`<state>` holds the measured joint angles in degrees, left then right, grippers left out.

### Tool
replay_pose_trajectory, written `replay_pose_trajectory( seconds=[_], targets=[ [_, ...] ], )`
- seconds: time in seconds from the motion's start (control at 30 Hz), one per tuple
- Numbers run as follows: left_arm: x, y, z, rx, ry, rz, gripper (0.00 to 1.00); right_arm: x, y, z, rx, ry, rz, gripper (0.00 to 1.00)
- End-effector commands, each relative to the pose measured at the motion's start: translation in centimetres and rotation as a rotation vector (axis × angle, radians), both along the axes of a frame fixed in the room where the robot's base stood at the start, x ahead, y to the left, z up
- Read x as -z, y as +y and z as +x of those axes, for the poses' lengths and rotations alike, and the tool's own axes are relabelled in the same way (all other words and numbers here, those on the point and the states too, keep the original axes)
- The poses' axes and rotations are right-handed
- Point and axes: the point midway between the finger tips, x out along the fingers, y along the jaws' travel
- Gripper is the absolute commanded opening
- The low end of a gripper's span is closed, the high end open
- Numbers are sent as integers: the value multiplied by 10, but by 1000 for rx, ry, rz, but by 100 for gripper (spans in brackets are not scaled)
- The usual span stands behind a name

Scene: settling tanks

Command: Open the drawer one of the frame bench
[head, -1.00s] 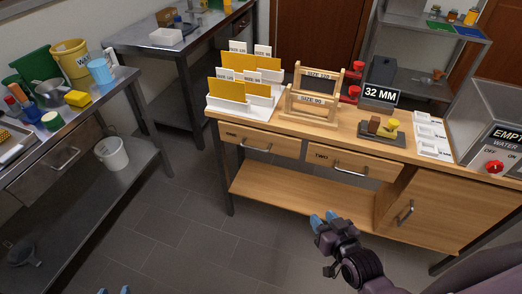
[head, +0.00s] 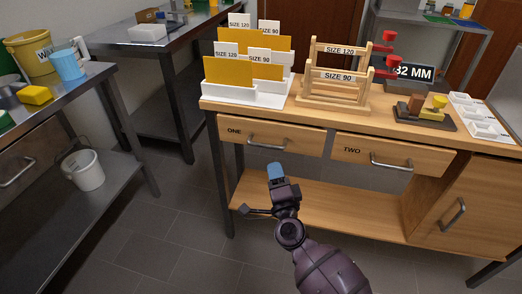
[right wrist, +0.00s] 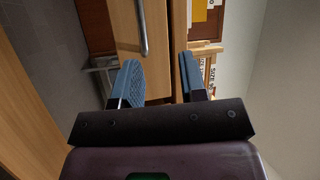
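The wooden frame bench (head: 386,121) stands ahead, with drawer one (head: 230,131) at its left and drawer two (head: 344,152) beside it. Both drawers look closed. The metal bar handle of drawer one (head: 267,146) is just above my right gripper (head: 277,171) in the head view. This gripper is in front of the bench, apart from the handle. In the right wrist view my right gripper (right wrist: 162,80) has its blue fingers spread with nothing between them. A bar handle (right wrist: 142,28) on a wooden front shows beyond the fingers. My left gripper is not in view.
The bench top holds a white rack (head: 245,96) with yellow sheets, a wooden frame stand (head: 333,103) and a dark block with small parts (head: 425,118). A steel table (head: 100,75) stands left with a white bucket (head: 86,170) below. The floor between is clear.

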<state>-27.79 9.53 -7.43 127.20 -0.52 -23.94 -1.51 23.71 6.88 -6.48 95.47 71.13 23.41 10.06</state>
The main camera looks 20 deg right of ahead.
Motion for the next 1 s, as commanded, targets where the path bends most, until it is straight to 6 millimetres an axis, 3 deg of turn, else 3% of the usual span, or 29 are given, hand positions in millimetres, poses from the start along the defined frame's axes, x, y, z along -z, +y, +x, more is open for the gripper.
replay_pose_trajectory(
  seconds=[0.03,0.17,0.43,0.8,1.0],
  targets=[
    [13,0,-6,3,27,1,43,20,1,5,9,16,37,39],
    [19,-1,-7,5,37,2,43,26,2,16,27,13,100,39],
    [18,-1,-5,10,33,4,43,20,-2,36,32,5,120,39],
    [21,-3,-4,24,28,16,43,12,-13,93,32,9,118,39],
    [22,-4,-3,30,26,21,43,8,-17,114,32,9,118,39]
  ],
)
